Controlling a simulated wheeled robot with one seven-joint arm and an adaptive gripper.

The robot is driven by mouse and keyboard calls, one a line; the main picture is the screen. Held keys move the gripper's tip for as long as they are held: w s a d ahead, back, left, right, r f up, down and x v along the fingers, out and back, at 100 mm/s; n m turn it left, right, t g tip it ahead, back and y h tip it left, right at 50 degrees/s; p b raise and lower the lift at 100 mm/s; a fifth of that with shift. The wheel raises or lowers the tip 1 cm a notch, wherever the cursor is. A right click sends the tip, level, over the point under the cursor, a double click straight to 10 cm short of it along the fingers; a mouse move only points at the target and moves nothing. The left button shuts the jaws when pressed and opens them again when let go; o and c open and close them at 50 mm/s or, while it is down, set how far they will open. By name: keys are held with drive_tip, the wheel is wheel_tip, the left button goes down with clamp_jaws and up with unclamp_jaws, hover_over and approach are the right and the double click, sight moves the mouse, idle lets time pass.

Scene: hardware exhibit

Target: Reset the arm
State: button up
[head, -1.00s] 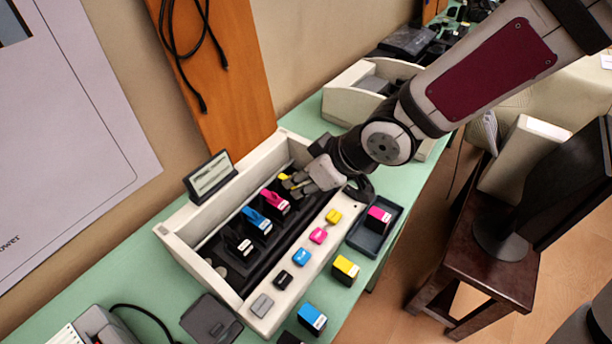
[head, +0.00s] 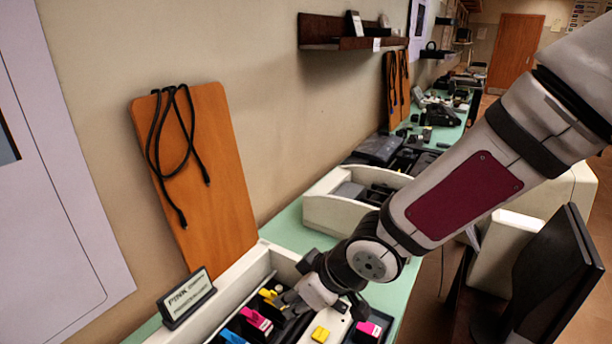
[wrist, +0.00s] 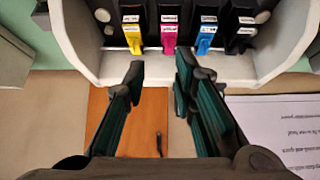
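My gripper (head: 296,298) is over the far end of the white cartridge box, close to the yellow cartridge (head: 268,295). In the wrist view my gripper (wrist: 161,68) has its two dark green-sided fingers spread apart, with nothing between them. In that view the yellow cartridge (wrist: 131,38), a magenta cartridge (wrist: 169,36), a cyan cartridge (wrist: 205,38) and a black cartridge (wrist: 240,38) stand in a row beyond the fingertips, apart from them. My arm reaches in from the upper right of the head view.
The white box wall (wrist: 270,52) surrounds the cartridge row. A small sign (head: 187,298) stands on its wall side. A second white bin (head: 335,206) is behind my gripper on the green bench. An orange board (head: 226,195) with black cables leans on the wall. A dark monitor (head: 552,275) stands at right.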

drive_tip(key=s+d+r+m+t+h, duration=0.1)
drive_tip(key=d+r+m+h, duration=0.25)
drive_tip(key=d, duration=0.55)
drive_tip(key=s+d+r+m+h, duration=0.15)
drive_tip(key=d+r+h, duration=0.25)
drive_tip(key=d, duration=0.5)
drive_tip(key=s+d+r+m+y, duration=0.1)
drive_tip(key=s+d+r+m, duration=0.3)
drive_tip(key=s+r, duration=0.5)
drive_tip(key=s+m, duration=0.2)
drive_tip(key=s, duration=0.2)
drive_tip(key=shift+d+r+m+y, duration=0.2)
drive_tip(key=shift+r+m+y, duration=0.05)
drive_tip(key=shift+m+y, duration=0.1)
